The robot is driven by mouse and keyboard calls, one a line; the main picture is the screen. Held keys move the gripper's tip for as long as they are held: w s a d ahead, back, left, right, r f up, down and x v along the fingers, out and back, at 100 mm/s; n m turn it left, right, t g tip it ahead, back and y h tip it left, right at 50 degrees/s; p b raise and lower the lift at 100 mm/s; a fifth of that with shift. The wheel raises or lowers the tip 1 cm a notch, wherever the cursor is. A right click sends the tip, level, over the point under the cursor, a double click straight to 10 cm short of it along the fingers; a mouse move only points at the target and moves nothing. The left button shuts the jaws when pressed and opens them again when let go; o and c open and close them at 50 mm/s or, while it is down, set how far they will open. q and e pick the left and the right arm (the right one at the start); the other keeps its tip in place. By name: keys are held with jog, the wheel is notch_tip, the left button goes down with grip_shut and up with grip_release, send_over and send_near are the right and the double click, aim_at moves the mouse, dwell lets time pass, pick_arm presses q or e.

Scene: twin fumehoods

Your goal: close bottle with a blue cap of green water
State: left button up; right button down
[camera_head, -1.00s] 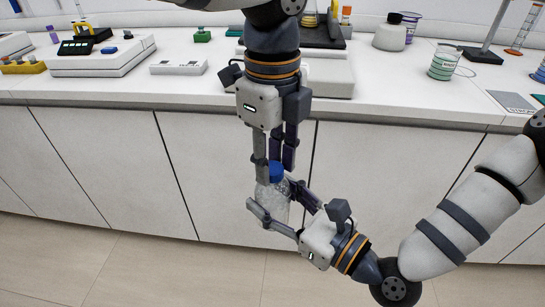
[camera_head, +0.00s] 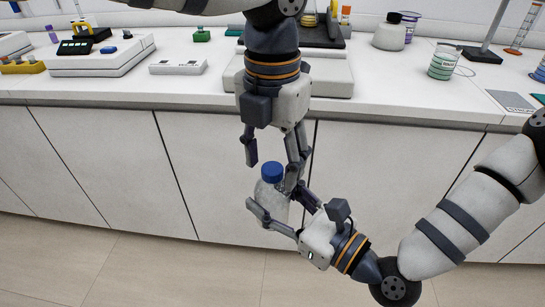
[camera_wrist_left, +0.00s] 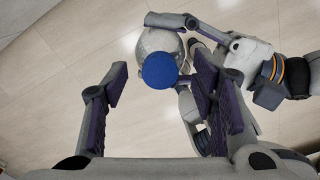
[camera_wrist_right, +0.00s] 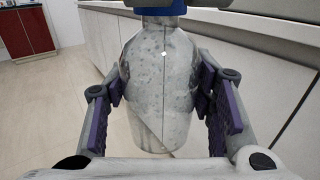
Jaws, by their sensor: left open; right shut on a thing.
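A clear bottle (camera_head: 270,198) with a blue cap (camera_head: 272,171) on its top is held in the air in front of the cabinets. The contents look clear or greyish; I see no green in it. My right gripper (camera_head: 270,213) is shut on the bottle's body, as the right wrist view shows with the bottle (camera_wrist_right: 160,85) between the fingers. My left gripper (camera_head: 274,160) points down at the cap from above, with its fingers open. In the left wrist view the cap (camera_wrist_left: 159,71) lies beyond and between the open fingers, not touching them.
A white bench (camera_head: 130,90) runs behind my arms. On it stand a beaker of green liquid (camera_head: 442,66), a flask (camera_head: 390,35), balances and a stand. White cabinet doors (camera_head: 90,155) are behind the bottle. The floor below is clear.

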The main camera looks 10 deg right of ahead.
pick_arm(q)
notch_tip(320, 180, up, 12)
dwell(0.4)
